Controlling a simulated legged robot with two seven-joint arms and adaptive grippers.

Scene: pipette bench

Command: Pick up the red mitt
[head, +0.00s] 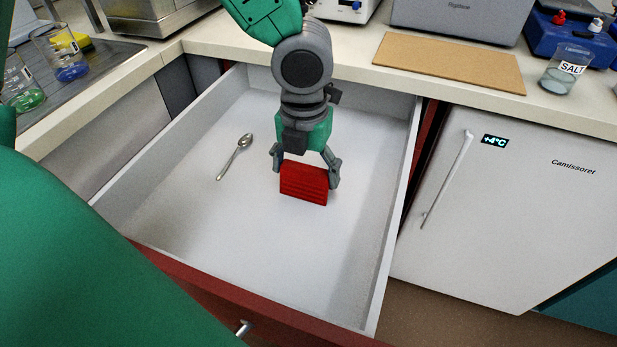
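The red mitt (304,187) is a small, ridged red block in the open white drawer, right of the drawer's middle. My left gripper (306,176) points down over it, with one finger at each side of the mitt. The fingers are spread about as wide as the mitt and lie close against its sides. I cannot tell whether they press on it, or whether the mitt rests on the drawer floor. My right gripper is not in view.
A spoon (235,157) lies in the drawer left of the mitt. The drawer walls (398,215) surround the gripper. A white fridge (500,210) stands right. Behind are a cork board (450,62), a salt beaker (564,72) and, at far left, beakers (62,55). The drawer's front floor is clear.

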